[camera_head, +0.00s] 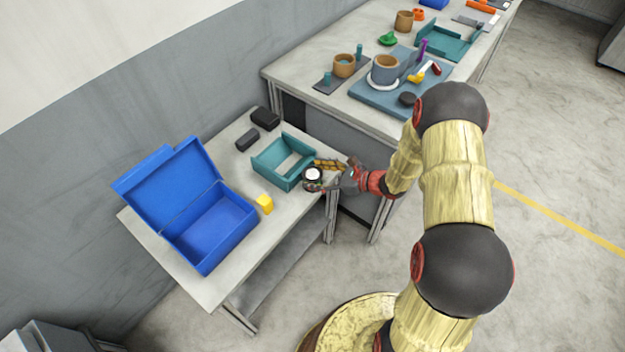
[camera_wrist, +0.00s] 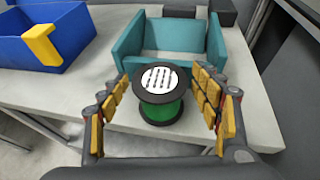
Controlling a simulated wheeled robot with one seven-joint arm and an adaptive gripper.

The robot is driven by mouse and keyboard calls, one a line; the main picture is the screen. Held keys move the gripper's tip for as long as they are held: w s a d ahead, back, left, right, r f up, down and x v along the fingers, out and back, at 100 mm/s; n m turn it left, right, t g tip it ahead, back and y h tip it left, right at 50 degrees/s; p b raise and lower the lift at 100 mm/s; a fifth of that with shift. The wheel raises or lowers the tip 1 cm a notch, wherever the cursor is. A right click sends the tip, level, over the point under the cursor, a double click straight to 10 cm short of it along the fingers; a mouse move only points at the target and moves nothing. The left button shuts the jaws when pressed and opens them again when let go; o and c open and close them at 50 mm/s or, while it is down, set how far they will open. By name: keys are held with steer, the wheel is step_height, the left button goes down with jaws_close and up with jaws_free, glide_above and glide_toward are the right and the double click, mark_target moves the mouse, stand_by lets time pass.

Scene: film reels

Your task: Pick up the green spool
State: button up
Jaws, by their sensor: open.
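The green spool (camera_wrist: 161,110) stands upright on the small table, with black flanges and a white slotted label on top. In the head view the spool (camera_head: 312,175) is at the table's right edge, partly covered by my gripper. My gripper (camera_wrist: 160,94) is open, with one yellow-padded finger on each side of the spool. Gaps show between both fingers and the spool, though contact low down cannot be told. In the head view my gripper (camera_head: 322,178) reaches in from the right.
A teal open tray (camera_wrist: 128,45) stands just behind the spool. Two dark blocks (camera_head: 265,117) lie at the back. A larger table (camera_head: 290,75) with several items stands behind.

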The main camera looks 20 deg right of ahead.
steer(key=shift+c, duration=1)
steer(key=c, duration=0.9)
steer(key=shift+c, duration=0.3)
steer(key=shift+r, duration=0.1)
